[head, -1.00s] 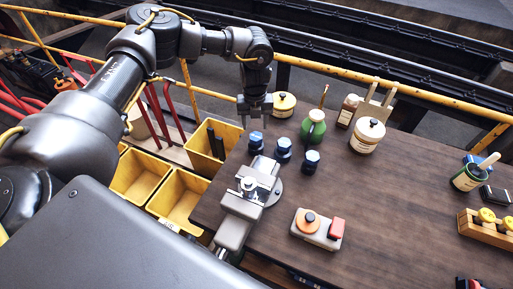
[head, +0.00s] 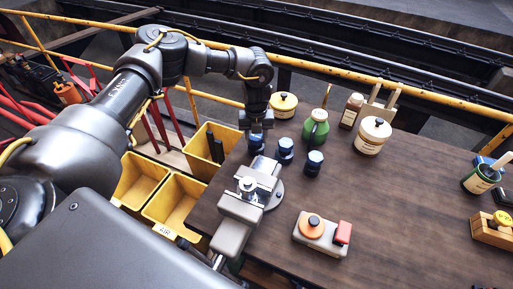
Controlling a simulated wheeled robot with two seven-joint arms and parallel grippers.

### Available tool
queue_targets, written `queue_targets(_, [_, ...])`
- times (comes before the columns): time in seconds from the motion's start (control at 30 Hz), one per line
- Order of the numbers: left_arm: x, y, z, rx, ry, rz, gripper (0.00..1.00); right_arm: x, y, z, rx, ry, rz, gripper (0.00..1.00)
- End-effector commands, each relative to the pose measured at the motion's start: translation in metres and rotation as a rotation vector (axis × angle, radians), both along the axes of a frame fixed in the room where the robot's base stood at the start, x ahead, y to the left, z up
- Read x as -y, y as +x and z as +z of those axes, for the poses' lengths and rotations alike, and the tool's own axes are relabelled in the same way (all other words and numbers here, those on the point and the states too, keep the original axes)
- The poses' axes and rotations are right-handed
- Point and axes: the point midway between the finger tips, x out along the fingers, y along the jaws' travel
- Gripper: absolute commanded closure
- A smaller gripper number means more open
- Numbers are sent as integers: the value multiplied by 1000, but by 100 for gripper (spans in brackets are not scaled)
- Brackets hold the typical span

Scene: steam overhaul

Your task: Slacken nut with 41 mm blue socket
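Three dark blue sockets stand upright on the table: the left one (head: 256,144), the middle one (head: 285,150) and the right one (head: 314,163). I cannot read their sizes. My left gripper (head: 260,125) points down right at the left socket, with its fingers apart at the socket's top; I cannot tell whether they touch it. A grey vise (head: 239,208) sits at the table's left edge, with a silver nut-like part (head: 247,185) on top of it. My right gripper is out of view.
Yellow bins (head: 175,203) stand left of the table (head: 400,200). A green bottle (head: 316,129), a cream pot (head: 373,136) and another pot (head: 283,105) stand behind the sockets. A box with orange and red buttons (head: 321,233) lies in front. The table's middle right is clear.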

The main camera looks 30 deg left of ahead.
Motion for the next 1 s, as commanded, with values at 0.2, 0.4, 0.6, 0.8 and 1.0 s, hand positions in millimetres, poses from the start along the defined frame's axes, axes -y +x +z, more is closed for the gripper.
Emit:
queue_targets(0.2, [0,0,0,1,1,0,90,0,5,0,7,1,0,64])
queue_targets(0.4, [0,1,1,2,0,1,100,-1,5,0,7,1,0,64])
queue_targets(0.6, [0,1,6,1,0,1,100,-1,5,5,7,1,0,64])
queue_targets(0.8, [0,0,22,1,1,1,100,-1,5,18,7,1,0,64])
queue_targets(1.0, [0,0,39,2,-1,1,100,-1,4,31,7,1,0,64])
